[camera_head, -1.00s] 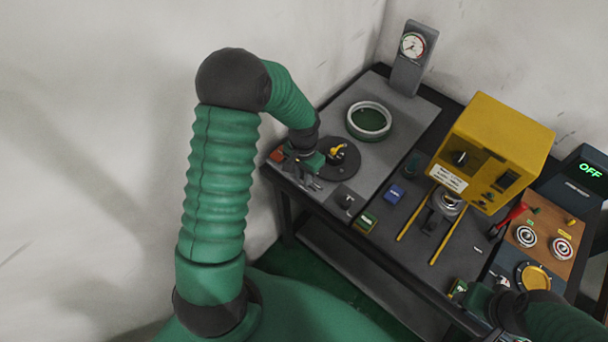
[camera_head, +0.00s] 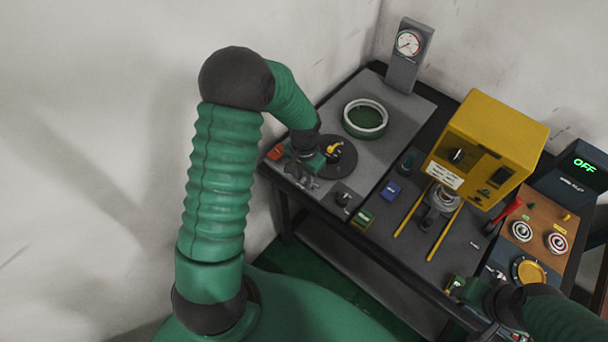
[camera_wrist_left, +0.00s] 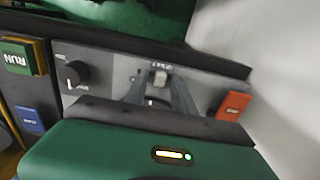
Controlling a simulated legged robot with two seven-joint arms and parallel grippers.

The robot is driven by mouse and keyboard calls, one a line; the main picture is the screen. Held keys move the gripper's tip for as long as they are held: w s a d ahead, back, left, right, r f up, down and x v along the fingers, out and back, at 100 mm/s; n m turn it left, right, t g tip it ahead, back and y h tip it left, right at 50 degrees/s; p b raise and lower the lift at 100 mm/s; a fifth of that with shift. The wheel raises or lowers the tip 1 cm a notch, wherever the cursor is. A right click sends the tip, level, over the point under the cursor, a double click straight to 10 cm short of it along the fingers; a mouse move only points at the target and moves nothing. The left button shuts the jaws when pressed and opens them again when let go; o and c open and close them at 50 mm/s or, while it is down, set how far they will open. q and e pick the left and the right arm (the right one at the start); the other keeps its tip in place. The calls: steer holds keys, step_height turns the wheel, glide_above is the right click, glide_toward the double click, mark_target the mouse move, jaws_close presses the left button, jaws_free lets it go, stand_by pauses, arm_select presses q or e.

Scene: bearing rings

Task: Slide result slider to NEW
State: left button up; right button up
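The result slider (camera_wrist_left: 160,78) is a small light knob on a grey panel in the left wrist view, below a small label that I cannot read. My left gripper (camera_wrist_left: 157,88) has its two grey fingers apart, one on each side of the knob. I cannot tell whether they touch it. In the head view my left gripper (camera_head: 302,175) is low over the front left edge of the table and hides the slider. My right gripper (camera_head: 490,325) is at the lower right, partly cut off and small. Its fingers are unclear.
An orange button (camera_wrist_left: 233,105) is right of the slider and a black knob (camera_wrist_left: 76,73) left of it. A round black dial (camera_head: 335,158) and yellow machine (camera_head: 492,145) stand nearby.

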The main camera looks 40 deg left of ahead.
mark_target(305, 178)
arm_select(q)
steer(key=shift+o, duration=0.4)
step_height(305, 178, up, 17)
steer(key=shift+f+p, duration=0.15)
steer(key=shift+p, duration=0.15)
steer(key=s+d+f+n+t, duration=0.1)
steer(key=s+d+f, duration=0.3)
steer(key=s+d, duration=0.6)
steer(key=shift+s+f+t, duration=0.15)
steer(key=shift+s+t, duration=0.05)
steer(key=shift+t, duration=0.6)
steer(key=shift+d, duration=0.15)
steer(key=shift+d, duration=0.2)
